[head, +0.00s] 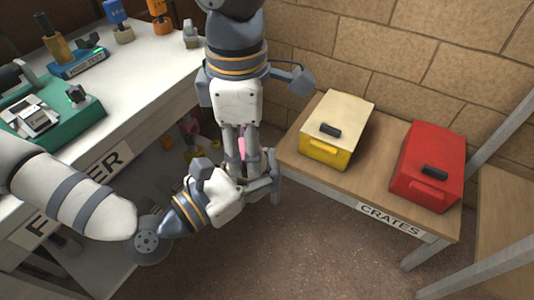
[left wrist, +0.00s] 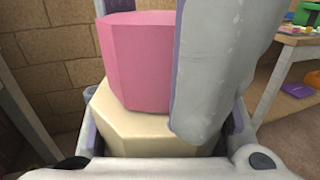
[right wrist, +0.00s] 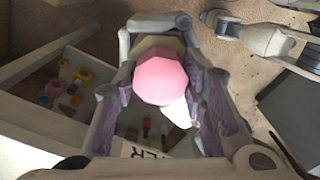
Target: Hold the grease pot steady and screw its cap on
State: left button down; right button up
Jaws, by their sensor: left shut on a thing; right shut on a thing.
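The cream grease pot (left wrist: 150,124) sits upright between the fingers of my left gripper (head: 258,166), low in the left wrist view. A finger of my right gripper (head: 241,170) covers the cap's right side there. The right wrist view looks down on the cap (right wrist: 160,78), between the right gripper's fingers, with a cream edge of the pot (right wrist: 157,43) behind it. In the head view only a sliver of pink (head: 242,147) shows; the pot is hidden. The thread is hidden.
A wooden crates table (head: 385,190) at the right bears a yellow crate (head: 328,148) and a red crate (head: 428,165). Bare floor lies below.

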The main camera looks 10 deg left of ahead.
jog(key=shift+m, duration=1.1)
jog(key=o, duration=1.3)
jog(key=shift+r, duration=0.15)
notch_tip(320, 180, up, 4)
jog(key=shift+r, duration=0.1)
jog(key=shift+c, duration=0.5)
notch_tip(320, 180, up, 4)
jog(key=shift+s+f+n, duration=0.1)
jog(key=shift+f+n, duration=0.05)
jog(key=shift+n, duration=0.15)
